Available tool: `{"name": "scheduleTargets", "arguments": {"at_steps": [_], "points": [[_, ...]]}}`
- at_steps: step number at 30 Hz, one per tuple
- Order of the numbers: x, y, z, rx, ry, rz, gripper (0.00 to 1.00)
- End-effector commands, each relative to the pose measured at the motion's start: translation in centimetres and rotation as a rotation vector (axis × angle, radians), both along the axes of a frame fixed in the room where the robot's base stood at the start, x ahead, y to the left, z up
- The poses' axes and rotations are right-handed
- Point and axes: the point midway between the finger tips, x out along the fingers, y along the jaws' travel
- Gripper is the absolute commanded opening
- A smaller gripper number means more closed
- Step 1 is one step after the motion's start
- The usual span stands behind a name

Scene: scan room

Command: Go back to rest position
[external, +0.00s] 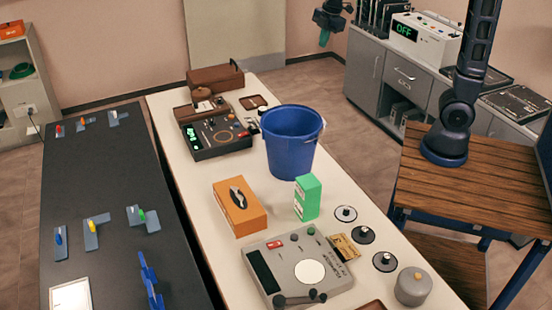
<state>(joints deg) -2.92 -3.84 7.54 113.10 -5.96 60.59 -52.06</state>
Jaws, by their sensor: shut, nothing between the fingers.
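My gripper (324,39) hangs at the top of the external view, in front of the back wall. Its green fingertips point down and look closed together with nothing between them. It is raised and apart from the tables, to the left of my arm's base. The upper part of my arm runs out of the top of the picture, so the links between are hidden.
A white table (345,262) holds a blue bucket (291,140), an orange tissue box (239,206), a green box (307,197) and instruments. A black table (100,180) stands at left. A cabinet (405,75) with a device reading OFF stands behind. Floor is clear below my gripper.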

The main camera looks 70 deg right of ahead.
Motion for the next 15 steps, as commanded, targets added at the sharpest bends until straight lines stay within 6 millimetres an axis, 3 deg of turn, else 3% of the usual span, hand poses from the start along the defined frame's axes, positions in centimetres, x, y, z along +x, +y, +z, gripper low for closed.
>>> {"name": "scheduleTargets", "arguments": {"at_steps": [6,15], "points": [[-6.2,-2.3,1.1,0.052,-0.056,-0.218,0.0],[-14.4,-4.9,0.8,0.146,-0.125,-0.517,0.0]]}}
